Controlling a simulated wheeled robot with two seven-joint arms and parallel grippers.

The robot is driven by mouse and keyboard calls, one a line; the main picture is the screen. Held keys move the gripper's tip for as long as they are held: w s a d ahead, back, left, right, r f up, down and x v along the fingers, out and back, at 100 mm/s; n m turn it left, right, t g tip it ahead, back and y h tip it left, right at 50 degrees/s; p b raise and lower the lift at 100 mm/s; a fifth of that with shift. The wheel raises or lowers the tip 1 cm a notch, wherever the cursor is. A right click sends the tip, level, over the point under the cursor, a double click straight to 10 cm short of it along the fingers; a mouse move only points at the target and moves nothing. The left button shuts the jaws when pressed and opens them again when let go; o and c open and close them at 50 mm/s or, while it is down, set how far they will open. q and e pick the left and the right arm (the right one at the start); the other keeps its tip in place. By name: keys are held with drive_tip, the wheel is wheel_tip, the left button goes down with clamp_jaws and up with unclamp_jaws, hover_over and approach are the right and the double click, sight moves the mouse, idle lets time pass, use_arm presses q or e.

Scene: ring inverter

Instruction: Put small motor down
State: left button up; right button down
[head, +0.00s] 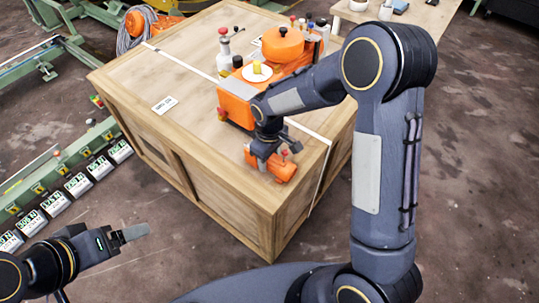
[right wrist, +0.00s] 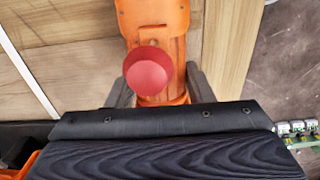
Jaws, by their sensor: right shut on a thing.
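The small motor (head: 284,171) is orange with a red round part. It is at the near right part of the wooden crate's top (head: 190,105). My right gripper (head: 266,160) is shut on it from above. In the right wrist view the motor (right wrist: 152,15) runs between the two dark fingers (right wrist: 152,88), with the red disc facing the camera. I cannot tell whether the motor touches the crate top. My left gripper (head: 134,234) is at the lower left, away from the crate; its fingertips look close together, but its opening is unclear.
A larger orange machine (head: 284,48) stands on the crate's back right, with a bottle (head: 224,52) beside it. A small white label (head: 165,105) lies on the left part. The crate top's front left is clear. A green rail with numbered cards (head: 77,185) is at the left.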

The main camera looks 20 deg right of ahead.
drive_tip(key=c, duration=0.7)
unclamp_jaws()
drive_tip(key=shift+f, duration=0.1)
drive_tip(key=shift+r, duration=0.3)
wheel_tip(320, 180, up, 10)
drive_tip(key=shift+r+p, duration=0.25)
drive_tip(key=shift+p, duration=0.3)
drive_tip(key=s+d+r+m+t+y, duration=0.2)
drive_tip(key=s+d+r+m, duration=0.2)
drive_tip(key=s+d+r, duration=0.35)
drive_tip(key=s+m+t, duration=0.1)
drive_tip(key=s, duration=0.4)
drive_tip(key=s+m+t+y, duration=0.1)
drive_tip(key=s+m, duration=0.1)
drive_tip(key=s, duration=0.3)
drive_tip(key=s+m+t, duration=0.1)
drive_tip(key=s+m, duration=0.1)
drive_tip(key=s, duration=0.3)
drive_tip(key=shift+d+r+t+y, duration=0.2)
drive_tip(key=shift+t+y, duration=0.1)
drive_tip(key=shift+y, duration=0.1)
